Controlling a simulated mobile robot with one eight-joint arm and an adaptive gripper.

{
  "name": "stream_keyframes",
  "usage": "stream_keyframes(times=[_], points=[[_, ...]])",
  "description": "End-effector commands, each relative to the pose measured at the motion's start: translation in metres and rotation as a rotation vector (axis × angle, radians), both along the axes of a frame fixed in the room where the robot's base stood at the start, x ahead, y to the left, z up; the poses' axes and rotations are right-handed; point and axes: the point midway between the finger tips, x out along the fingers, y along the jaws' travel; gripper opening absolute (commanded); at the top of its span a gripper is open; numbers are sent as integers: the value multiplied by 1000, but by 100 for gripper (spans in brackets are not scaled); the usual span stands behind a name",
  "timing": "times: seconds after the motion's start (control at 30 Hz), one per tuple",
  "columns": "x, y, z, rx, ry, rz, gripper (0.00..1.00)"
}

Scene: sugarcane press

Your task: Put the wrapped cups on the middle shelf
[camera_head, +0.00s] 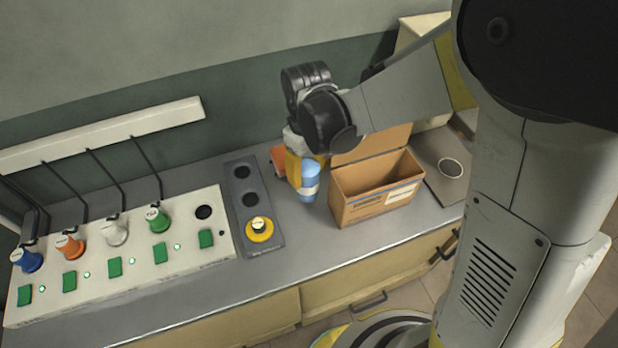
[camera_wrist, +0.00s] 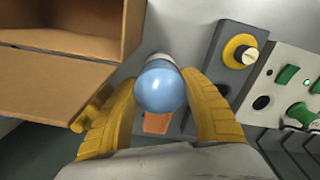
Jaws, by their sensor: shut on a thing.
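A blue cylinder with a rounded top and a pale band (camera_head: 310,181), perhaps a wrapped cup, stands upright at the counter beside the open cardboard box. My gripper (camera_head: 301,170) is around it, with its yellow fingers shut on it. In the wrist view, the blue rounded top (camera_wrist: 160,88) sits between the two fingers of my gripper (camera_wrist: 160,82). The lower part of the cylinder is mostly hidden there. I cannot make out a middle shelf in either view.
The cardboard box (camera_head: 375,208) stands just right of the cylinder. A dark grey holder (camera_head: 253,205) with a yellow-based item (camera_head: 260,229) is to the left. Farther left, a white panel (camera_head: 130,245) carries several coloured items. An orange object (camera_head: 278,158) lies behind my gripper.

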Motion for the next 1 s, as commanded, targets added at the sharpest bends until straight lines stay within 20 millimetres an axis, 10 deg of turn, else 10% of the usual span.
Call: stream_keyframes(times=[0.53, 0.57, 0.63, 1.0], points=[[0, 0, -32, 0, 0, 0, 16], [0, 0, -32, 0, 0, 0, 54], [0, 0, -31, 0, 0, 0, 73], [0, 0, -26, 0, 0, 0, 73]])
